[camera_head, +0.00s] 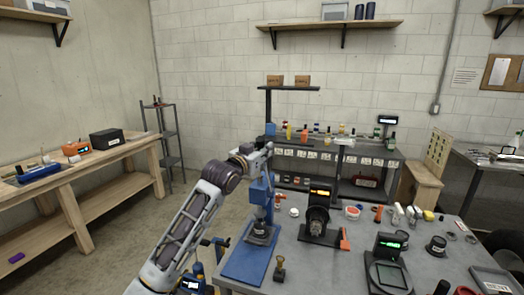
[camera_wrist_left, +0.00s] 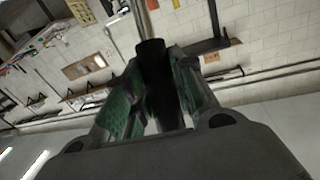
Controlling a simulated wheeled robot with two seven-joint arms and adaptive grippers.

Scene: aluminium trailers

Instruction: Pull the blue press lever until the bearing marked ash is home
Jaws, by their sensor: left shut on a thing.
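The blue press (camera_head: 262,190) stands on a blue base plate (camera_head: 243,265) at the left end of the grey table. My left gripper (camera_head: 266,149) is at the top of the press, partly hidden by my arm. In the left wrist view, the left gripper (camera_wrist_left: 158,72) is shut on a dark, round-ended lever handle (camera_wrist_left: 152,50), with green-lined fingers on both sides. A grey round part (camera_head: 261,232) sits low in the press; I cannot read any mark on it or tell how deep it sits. My right gripper is not in view.
A black device with an orange display (camera_head: 319,205) stands right of the press. A small brass-coloured piece (camera_head: 280,270) stands near the base plate. The grey table (camera_head: 330,270) holds a dark scale-like device (camera_head: 388,265) and several small parts. A wooden bench (camera_head: 100,165) is at left.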

